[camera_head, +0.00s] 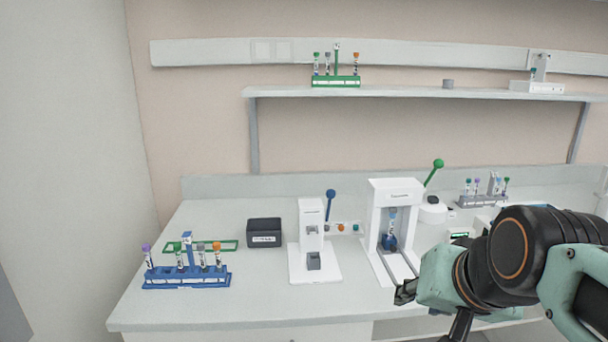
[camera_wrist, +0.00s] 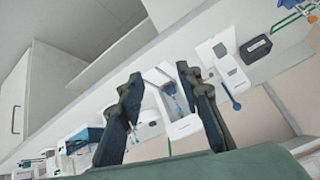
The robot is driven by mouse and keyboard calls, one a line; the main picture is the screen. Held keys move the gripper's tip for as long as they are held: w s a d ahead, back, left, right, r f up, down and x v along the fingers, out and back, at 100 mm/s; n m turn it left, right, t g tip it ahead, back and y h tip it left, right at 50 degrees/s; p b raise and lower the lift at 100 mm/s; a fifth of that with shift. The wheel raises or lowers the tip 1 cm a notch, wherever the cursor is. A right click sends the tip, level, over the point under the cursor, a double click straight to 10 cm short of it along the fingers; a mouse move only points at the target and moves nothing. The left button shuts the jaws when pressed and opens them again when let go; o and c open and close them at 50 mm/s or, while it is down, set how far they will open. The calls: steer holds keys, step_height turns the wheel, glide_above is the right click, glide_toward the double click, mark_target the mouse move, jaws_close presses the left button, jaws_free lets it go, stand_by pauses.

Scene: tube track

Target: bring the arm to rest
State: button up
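My gripper (camera_head: 404,292) is at the right of the head view, low in front of the bench's front edge and the white press-like device (camera_head: 394,187). My arm bends in from the lower right. In the wrist view my gripper (camera_wrist: 158,85) has its two dark fingers well apart. Nothing is between them in its grasp; the white device (camera_wrist: 183,127) with a blue-based tube inside shows beyond the gap.
The bench (camera_head: 190,310) holds a blue tube rack (camera_head: 187,282), a dark box (camera_head: 264,232) and a smaller white device (camera_head: 312,262). A shelf (camera_head: 420,94) above bears a green rack (camera_head: 336,84). A grey rack (camera_head: 482,202) stands at the back right.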

steer(key=s+a+f+n+g, duration=0.2)
steer(key=s+a+f+n, duration=0.2)
steer(key=s+a, duration=0.15)
step_height(320, 180, up, 14)
steer(key=p, duration=1.4)
steer(key=shift+a+f, duration=0.2)
steer(key=shift+a, duration=0.15)
